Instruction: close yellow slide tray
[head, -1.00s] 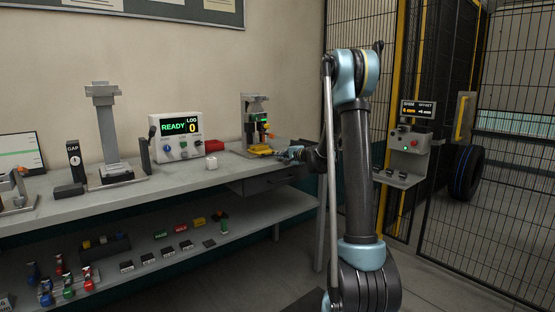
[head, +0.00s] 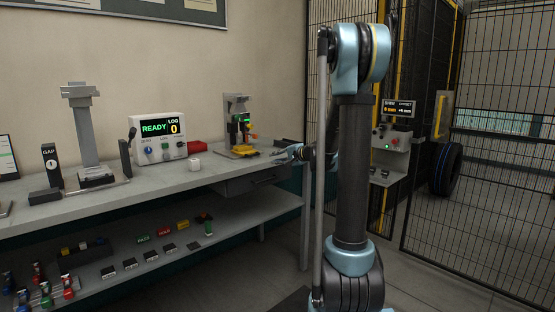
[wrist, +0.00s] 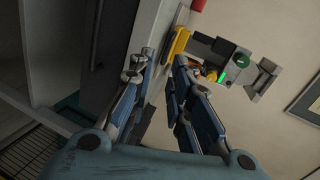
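The yellow slide tray (head: 243,150) sits low at the base of a small grey clamp fixture (head: 236,117) on the bench. In the wrist view the yellow tray (wrist: 178,42) lies just ahead of the fingertips, beside the fixture with its green light (wrist: 221,77). My gripper (head: 284,152) is to the right of the tray near the bench's right end, with a small gap between them. In the wrist view my gripper (wrist: 162,60) has its two fingers apart with nothing between them. How far the tray sticks out is hard to tell.
A white READY box (head: 158,137), a red block (head: 197,147) and a white cube (head: 193,164) stand left of the fixture. A drawer (head: 250,181) hangs under the bench top. A mesh fence (head: 500,190) stands to the right.

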